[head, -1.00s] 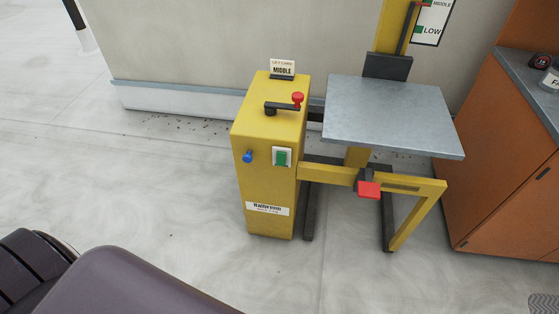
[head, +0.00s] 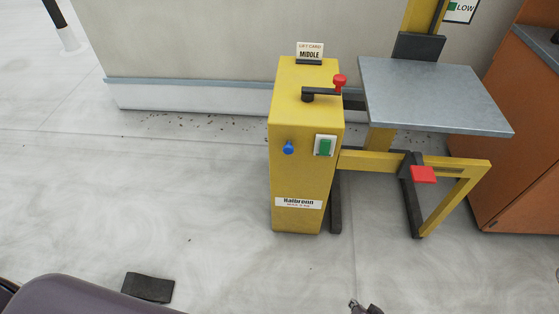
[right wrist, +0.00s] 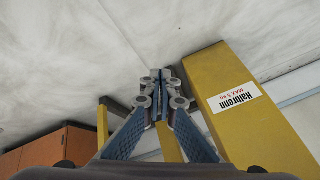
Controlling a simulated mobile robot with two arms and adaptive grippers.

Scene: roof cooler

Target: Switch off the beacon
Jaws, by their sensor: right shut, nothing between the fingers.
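A yellow lift cabinet (head: 296,178) stands upright on the floor, with a white-framed green switch (head: 325,146) and a blue knob (head: 288,147) on its front. I cannot tell a beacon for certain. On its top is a black crank with a red knob (head: 340,80). My right gripper (head: 365,308) shows only as its tip at the bottom edge, well in front of the cabinet and apart from it. In the right wrist view its fingers (right wrist: 160,76) are closed together and empty, with the cabinet (right wrist: 262,120) to the right. My left gripper is not in view.
A grey metal platform (head: 430,95) and a yellow frame with a red pedal (head: 423,174) stand right of the cabinet. An orange counter (head: 520,140) is at the far right. A black flat block (head: 148,287) shows at lower left. The floor before the cabinet is clear.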

